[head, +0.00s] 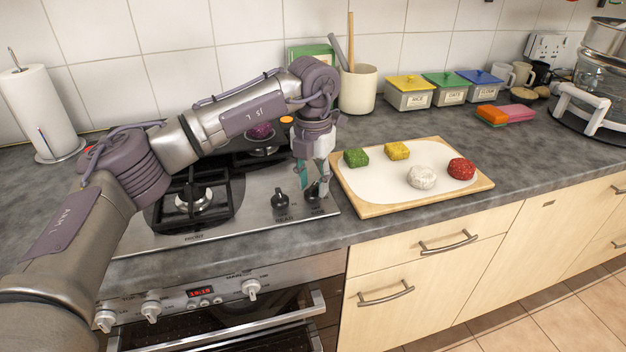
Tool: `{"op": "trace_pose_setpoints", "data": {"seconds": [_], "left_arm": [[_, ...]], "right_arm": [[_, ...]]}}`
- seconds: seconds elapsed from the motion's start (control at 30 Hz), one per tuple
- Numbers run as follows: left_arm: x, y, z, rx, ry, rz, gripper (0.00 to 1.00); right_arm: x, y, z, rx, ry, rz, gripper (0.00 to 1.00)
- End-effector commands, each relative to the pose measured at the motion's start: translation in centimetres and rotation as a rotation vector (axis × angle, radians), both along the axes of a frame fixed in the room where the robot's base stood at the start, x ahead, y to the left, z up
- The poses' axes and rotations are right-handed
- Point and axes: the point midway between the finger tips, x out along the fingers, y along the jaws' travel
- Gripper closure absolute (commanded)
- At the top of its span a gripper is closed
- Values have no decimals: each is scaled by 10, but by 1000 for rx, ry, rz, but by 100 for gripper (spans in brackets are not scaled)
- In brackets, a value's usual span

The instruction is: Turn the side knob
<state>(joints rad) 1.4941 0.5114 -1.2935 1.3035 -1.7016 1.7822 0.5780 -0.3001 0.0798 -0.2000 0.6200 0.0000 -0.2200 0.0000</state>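The hob (255,205) has two black knobs on its front right part. The left black knob (281,199) is in clear view. The right black knob (313,190) is partly hidden by my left gripper (313,187). I cannot tell whether the fingers touch or grip the knob. My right gripper is not in view.
A cutting board (480,184) with several coloured food pieces lies close to the right of the gripper. Black pan supports (170,210) stand on the hob. A utensil pot (358,90) stands behind. The oven's white knobs (251,289) are below the counter edge.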

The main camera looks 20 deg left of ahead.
Motion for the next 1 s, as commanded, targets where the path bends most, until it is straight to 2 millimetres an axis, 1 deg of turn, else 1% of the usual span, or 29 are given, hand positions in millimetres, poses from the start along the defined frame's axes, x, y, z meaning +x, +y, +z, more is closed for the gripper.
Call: {"op": "trace_pose_setpoints", "data": {"seconds": [0.07,0.17,0.27,0.5,0.6,0.7,0.83,1.0], "left_arm": [[0,0,2,0,0,0,62],[0,0,11,0,-2,0,62],[0,0,28,-1,-3,0,62],[0,0,80,-1,-3,0,62],[0,0,97,0,-2,0,62],[0,-1,110,0,-2,0,62],[0,0,118,0,0,1,62],[0,0,120,0,0,0,62]], "right_arm": [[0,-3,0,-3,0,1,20],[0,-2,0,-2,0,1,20],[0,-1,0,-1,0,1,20],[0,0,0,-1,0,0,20],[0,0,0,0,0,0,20],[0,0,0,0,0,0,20],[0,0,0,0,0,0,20],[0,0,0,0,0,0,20]]}}
